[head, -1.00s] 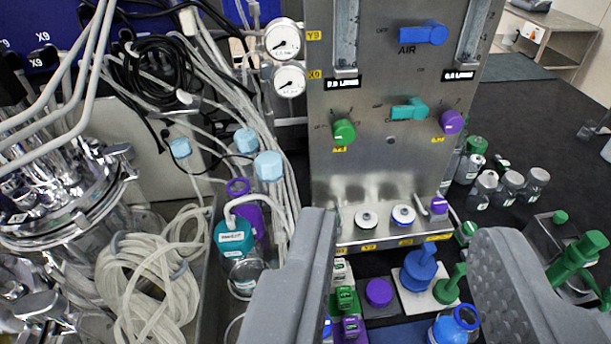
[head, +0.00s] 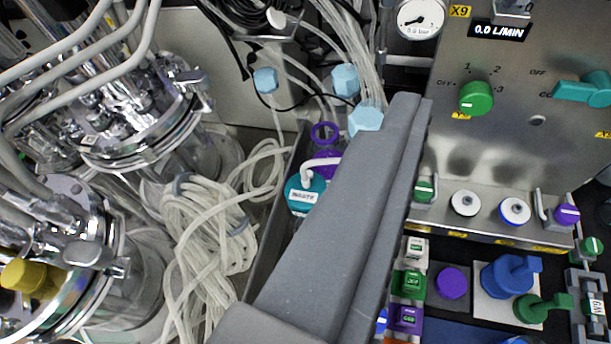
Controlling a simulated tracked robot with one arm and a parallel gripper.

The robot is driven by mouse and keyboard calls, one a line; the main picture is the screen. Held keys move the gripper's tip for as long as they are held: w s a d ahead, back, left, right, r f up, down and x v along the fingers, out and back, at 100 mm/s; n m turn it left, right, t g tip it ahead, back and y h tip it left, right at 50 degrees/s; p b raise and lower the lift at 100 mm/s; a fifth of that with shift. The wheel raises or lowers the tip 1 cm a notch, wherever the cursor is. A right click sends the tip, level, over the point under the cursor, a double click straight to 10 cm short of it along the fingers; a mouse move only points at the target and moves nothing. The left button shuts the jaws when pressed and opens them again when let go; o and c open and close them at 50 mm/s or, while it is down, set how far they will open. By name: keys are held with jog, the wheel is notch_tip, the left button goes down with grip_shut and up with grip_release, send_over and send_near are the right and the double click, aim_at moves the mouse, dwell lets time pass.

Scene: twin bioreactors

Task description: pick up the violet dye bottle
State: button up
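A violet bottle with a ring-shaped top (head: 325,132) stands left of the steel panel, behind a teal-capped bottle labelled WASTE (head: 305,195). I take it for the violet dye bottle. Its ring and a bit of violet below show; the rest is hidden by the waste bottle and my finger. My gripper (head: 410,108) shows as one long grey finger slanting up through the middle, its tip right of the violet bottle. I cannot make out the second finger, so I cannot tell the opening. I see nothing held.
A light-blue hexagonal cap (head: 366,118) sits close to the finger's tip. Coiled pale tubing (head: 205,220) and glass vessels (head: 150,130) fill the left. The steel panel (head: 510,140) with knobs stands at right. Small bottles and a blue piece (head: 508,277) lie below it.

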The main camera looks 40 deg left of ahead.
aim_at(318, 132)
jog(key=w+a+f+n+g+y+p, duration=0.3)
jog(key=w+a+f+n+g+y, duration=0.15)
jog(key=w+f, duration=0.2)
jog(key=w+a+f+n+g+y+p, duration=0.2)
jog(key=w+a+f+n+g+y, duration=0.25)
jog(key=w, duration=0.25)
jog(key=w+d+f+n+g+y+p, duration=0.1)
jog(key=w+f+n+g+y+p, duration=0.15)
jog(key=f, duration=0.45)
jog(key=w+f+n+g+y+p, duration=0.1)
jog(key=w+f+n, duration=0.1)
jog(key=f+n, duration=0.35)
jog(key=shift+m, duration=0.8)
jog(key=x, duration=0.2)
jog(key=f+x, duration=0.1)
jog(key=x, duration=0.5)
jog(key=shift+s+f+p, duration=0.25)
jog(key=shift+f+p, duration=0.1)
jog(key=shift+f, duration=0.1)
jog(key=shift+w+p+x, duration=0.15)
jog(key=shift+p+x, duration=0.05)
jog(key=shift+x, duration=1.15)
jog(key=shift+w+p+x, duration=0.15)
jog(key=shift+p+x, duration=0.05)
jog(key=shift+x, duration=1.1)
jog(key=shift+r+h, duration=0.1)
jog(key=shift+h, duration=0.15)
grip_shut()
